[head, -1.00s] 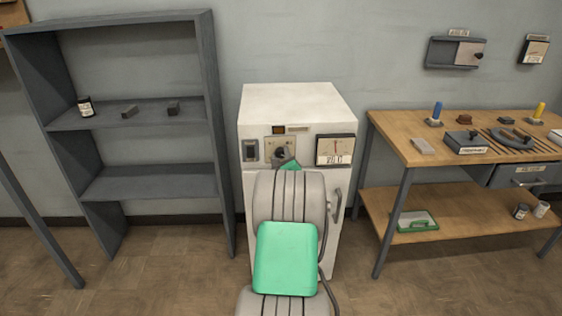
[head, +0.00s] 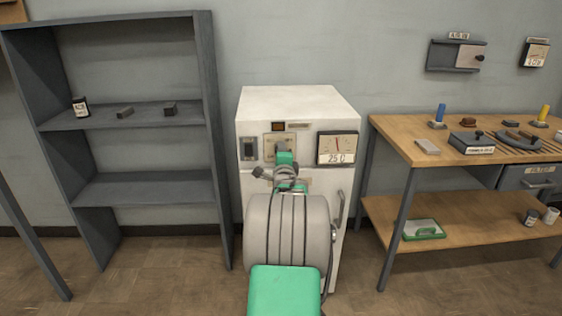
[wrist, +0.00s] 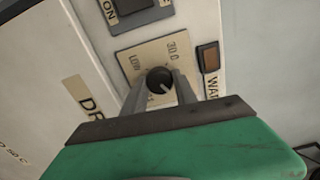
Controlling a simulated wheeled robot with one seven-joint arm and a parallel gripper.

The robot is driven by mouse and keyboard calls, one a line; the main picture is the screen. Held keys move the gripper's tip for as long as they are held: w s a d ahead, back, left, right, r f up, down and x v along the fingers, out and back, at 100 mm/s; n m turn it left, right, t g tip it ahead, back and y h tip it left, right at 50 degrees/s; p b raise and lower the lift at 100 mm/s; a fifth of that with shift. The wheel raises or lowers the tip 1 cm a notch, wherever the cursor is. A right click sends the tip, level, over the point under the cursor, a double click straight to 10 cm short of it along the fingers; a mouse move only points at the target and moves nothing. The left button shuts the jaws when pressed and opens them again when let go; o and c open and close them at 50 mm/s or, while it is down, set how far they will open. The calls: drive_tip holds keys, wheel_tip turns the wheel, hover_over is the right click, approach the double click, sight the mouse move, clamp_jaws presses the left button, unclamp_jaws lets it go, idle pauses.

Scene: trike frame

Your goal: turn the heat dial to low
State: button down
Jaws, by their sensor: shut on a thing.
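The heat dial (wrist: 159,79) is a round black knob on a pale plate (wrist: 130,57) on the front of a white cabinet (head: 297,103). In the wrist view, "LOW" is printed on the plate; other lettering there is partly hidden. A pale line on the knob points toward the lower right of the wrist picture. My gripper (wrist: 160,88) is shut on the dial, one grey finger on each side. In the head view, my gripper (head: 284,160) is at the plate and covers part of the dial.
A switch (head: 248,148) marked "ON" is left of the plate. A gauge (head: 337,148) reading about 25 C is to the right. A brown lamp (wrist: 209,56) is close to the dial. Grey shelves (head: 148,190) stand at left, a wooden bench (head: 400,134) at right.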

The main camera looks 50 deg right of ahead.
drive_tip(key=m+b, duration=1.9)
drive_tip(key=m, duration=1.4)
idle(0.5)
idle(0.4)
drive_tip(key=c, duration=1)
unclamp_jaws()
drive_tip(key=shift+o, duration=0.2)
